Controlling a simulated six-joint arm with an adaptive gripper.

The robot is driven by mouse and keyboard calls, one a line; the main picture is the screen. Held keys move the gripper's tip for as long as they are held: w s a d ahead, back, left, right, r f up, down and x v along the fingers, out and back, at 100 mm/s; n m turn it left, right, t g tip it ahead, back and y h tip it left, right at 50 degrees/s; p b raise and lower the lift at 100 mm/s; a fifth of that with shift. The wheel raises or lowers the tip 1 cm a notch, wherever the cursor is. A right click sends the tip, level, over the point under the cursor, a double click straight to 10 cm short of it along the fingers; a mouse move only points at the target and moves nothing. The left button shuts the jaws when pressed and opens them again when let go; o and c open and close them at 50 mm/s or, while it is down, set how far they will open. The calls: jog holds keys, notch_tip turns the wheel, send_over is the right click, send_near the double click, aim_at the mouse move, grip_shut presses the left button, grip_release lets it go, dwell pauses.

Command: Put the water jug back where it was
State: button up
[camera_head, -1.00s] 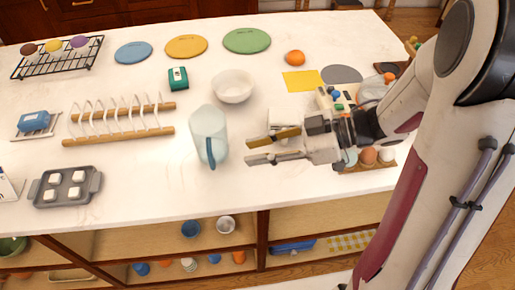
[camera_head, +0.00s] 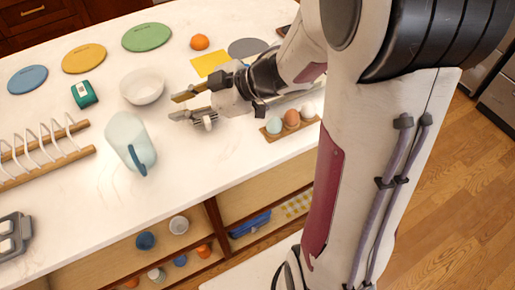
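The water jug (camera_head: 122,130), pale translucent blue with a darker blue handle (camera_head: 143,158), stands upright on the white counter left of my gripper. Its handle faces the front of the counter. My gripper (camera_head: 174,107) is to the right of the jug and apart from it, fingers pointing left. The two fingers are spread with a gap between them, and no object shows between them. A small white thing (camera_head: 208,124) shows just below the gripper; I cannot tell what it is.
A white bowl (camera_head: 142,87) stands behind the jug, with a green-and-white box (camera_head: 84,94) to its left. A wooden plate rack (camera_head: 45,165) lies left. An egg holder (camera_head: 290,130) is to the right. Counter (camera_head: 110,215) in front of the jug is clear.

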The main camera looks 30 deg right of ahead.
jog(key=w+d+r+m+t+h, duration=0.4)
jog(key=d+r+h, duration=0.2)
jog(key=d, duration=0.1)
jog(key=s+d+r+m+g+h, duration=0.1)
jog(key=s+d+r+m+h, duration=0.3)
jog(key=s+d+m+h, duration=0.35)
jog(key=s+a+f+m+g+y, duration=0.1)
jog(key=s+a+f+g+y, duration=0.1)
jog(key=s, duration=0.7)
jog(key=s+a+f+m+g+y, duration=0.1)
jog(key=s+a, duration=0.4)
jog(key=s, duration=0.5)
jog(key=shift+a+f+g+y, duration=0.3)
jog(key=shift+f+g+y, duration=0.25)
jog(key=shift+f+g, duration=0.4)
